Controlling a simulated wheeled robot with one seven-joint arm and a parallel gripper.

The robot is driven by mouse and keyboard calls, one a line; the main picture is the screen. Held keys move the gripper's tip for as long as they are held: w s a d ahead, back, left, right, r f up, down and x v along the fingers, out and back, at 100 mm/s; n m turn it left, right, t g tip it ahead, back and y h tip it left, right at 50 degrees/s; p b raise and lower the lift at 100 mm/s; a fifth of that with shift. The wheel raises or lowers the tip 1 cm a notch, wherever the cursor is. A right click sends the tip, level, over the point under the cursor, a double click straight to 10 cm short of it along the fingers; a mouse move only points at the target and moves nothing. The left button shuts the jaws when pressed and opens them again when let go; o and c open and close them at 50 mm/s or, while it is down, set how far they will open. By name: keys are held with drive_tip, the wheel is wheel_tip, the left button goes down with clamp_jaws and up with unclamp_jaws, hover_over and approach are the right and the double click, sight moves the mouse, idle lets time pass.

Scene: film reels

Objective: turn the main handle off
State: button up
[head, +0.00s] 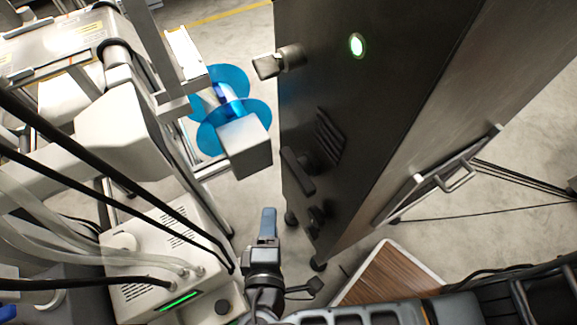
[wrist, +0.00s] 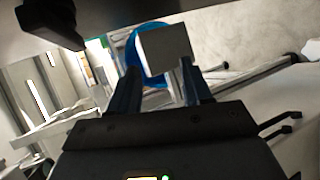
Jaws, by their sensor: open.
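A dark cabinet (head: 345,130) stands right of centre in the head view. A black lever handle (head: 298,170) sits on its face at mid-height, with a smaller black one (head: 316,216) below. A metallic handle (head: 278,62) sticks out near the top. I cannot tell which is the main handle. My gripper (head: 268,215) is left of and below the black lever, apart from it. In the wrist view my gripper (wrist: 161,85) is open and empty, its two fingers spread. A dark lever-like part (wrist: 48,20) shows at the upper left there, beyond the fingers.
A blue reel (head: 232,110) with a grey block (head: 245,146) stands left of the cabinet. A white machine (head: 160,262) with hoses fills the lower left. A wood-topped piece (head: 390,275) lies low right. A round light (head: 357,45) on the cabinet glows green-white.

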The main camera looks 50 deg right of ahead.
sight(295, 178)
wheel_tip(295, 178, up, 8)
drive_tip(key=s+d+m+g+h, duration=0.1)
drive_tip(key=s+d+m+h, duration=0.15)
drive_tip(key=h, duration=0.35)
drive_tip(key=shift+m, duration=0.35)
drive_tip(key=x, duration=0.3)
drive_tip(key=p+x, duration=0.1)
drive_tip(key=x, duration=0.3)
drive_tip(key=shift+w+r, duration=0.2)
drive_tip(key=shift+w, duration=0.1)
drive_tip(key=shift+c, duration=0.2)
drive_tip(key=shift+a, duration=0.1)
drive_tip(key=c, duration=0.7)
drive_tip(key=shift+o, duration=0.2)
